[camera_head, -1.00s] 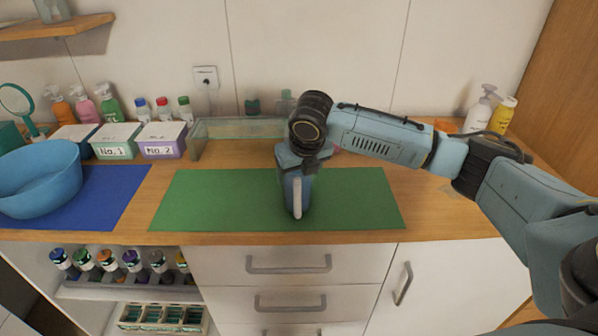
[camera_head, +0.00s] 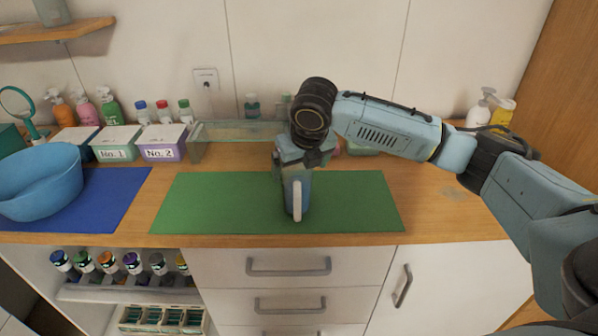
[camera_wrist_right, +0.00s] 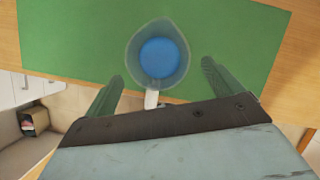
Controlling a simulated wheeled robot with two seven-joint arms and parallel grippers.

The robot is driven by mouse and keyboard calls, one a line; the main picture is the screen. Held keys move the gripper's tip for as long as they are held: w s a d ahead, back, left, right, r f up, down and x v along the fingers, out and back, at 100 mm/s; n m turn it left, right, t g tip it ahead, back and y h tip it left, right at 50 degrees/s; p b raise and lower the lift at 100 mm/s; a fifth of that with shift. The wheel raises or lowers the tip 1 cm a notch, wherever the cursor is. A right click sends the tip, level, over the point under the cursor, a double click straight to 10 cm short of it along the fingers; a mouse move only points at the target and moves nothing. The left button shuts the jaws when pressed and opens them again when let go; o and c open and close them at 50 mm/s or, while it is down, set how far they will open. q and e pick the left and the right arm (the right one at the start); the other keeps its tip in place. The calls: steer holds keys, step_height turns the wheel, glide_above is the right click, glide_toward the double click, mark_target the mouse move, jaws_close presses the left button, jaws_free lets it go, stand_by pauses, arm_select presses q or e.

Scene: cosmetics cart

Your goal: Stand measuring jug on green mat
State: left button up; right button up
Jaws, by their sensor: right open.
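The measuring jug (camera_head: 305,199) stands upright on the green mat (camera_head: 225,204), right of the mat's middle, its pale handle towards me. In the right wrist view the jug (camera_wrist_right: 159,58) shows from above, with a translucent rim and a round blue inside, on the green mat (camera_wrist_right: 70,45). My right gripper (camera_wrist_right: 162,84) is open. Its two fingers are apart on either side of the jug's handle, with visible gaps to the jug. In the head view the right gripper (camera_head: 303,158) is above the jug and hides part of its top. My left gripper is not in view.
A blue bowl (camera_head: 40,180) sits on a blue mat (camera_head: 120,190) at left. Boxes No. 1 (camera_head: 117,140) and No. 2 (camera_head: 163,139) and a clear tray (camera_head: 230,131) stand behind. Pump bottles (camera_head: 479,108) are at back right. The green mat's left half is clear.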

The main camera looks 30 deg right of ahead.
steer(key=p+v, duration=0.1)
steer(key=v, duration=0.7)
